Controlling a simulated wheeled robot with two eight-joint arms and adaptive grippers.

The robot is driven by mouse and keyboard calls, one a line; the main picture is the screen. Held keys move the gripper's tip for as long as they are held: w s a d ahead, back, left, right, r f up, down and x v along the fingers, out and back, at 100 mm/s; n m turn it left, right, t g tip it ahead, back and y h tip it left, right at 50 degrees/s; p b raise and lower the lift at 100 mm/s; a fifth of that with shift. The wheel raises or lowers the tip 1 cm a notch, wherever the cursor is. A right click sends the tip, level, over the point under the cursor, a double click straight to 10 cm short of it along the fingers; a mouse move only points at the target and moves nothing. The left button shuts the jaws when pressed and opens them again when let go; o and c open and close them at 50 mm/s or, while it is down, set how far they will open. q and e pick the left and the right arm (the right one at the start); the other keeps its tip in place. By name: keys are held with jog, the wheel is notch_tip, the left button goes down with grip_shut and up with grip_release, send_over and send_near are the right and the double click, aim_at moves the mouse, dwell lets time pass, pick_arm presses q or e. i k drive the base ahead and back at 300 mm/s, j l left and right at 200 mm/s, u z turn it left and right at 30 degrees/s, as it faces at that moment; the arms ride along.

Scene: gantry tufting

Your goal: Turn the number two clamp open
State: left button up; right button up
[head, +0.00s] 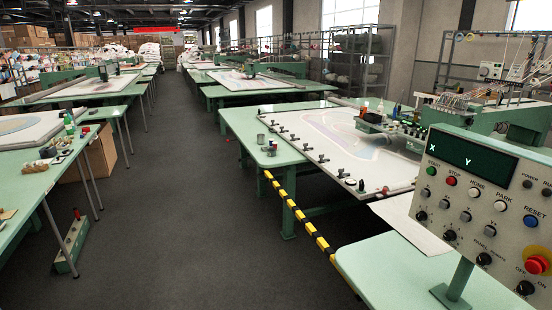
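A row of several small black clamps runs along the near left edge of a white tufting frame (318,140) on a green table. One clamp (294,137) sits in the middle of the row, another (322,158) is nearer, and another (341,173) is close to the near corner. No number is legible on any clamp, so I cannot tell which is number two. They are too small to tell whether each is open or shut. Neither of my grippers is in view.
A control panel (480,215) with knobs and a red button stands at the right on a green table (400,275). A yellow and black striped bar (300,215) runs beside the tufting table. The dark aisle floor (180,220) is clear. Green tables (30,190) line the left.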

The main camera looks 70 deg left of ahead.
aim_at(322, 156)
jog(key=u, duration=1.85)
jog(key=z, duration=0.15)
jog(key=i+j+z, duration=0.25)
jog(key=z, duration=0.15)
jog(key=i+j+z, duration=0.35)
jog(key=i+j, duration=0.2)
jog(key=i+j+z, duration=0.1)
jog(key=i+j, duration=0.15)
jog(key=j, duration=0.2)
jog(key=i+j, duration=0.2)
jog(key=j, duration=0.15)
jog(key=i+j+z, duration=0.1)
jog(key=i+j, duration=0.3)
jog(key=j, duration=0.3)
jog(key=i+j+z, duration=0.15)
jog(key=i+j, duration=0.2)
jog(key=j, duration=0.35)
jog(key=i+j, duration=0.2)
jog(key=j, duration=0.15)
jog(key=i+j, duration=0.15)
jog(key=j, duration=0.2)
jog(key=i+j, duration=0.2)
jog(key=j, duration=0.15)
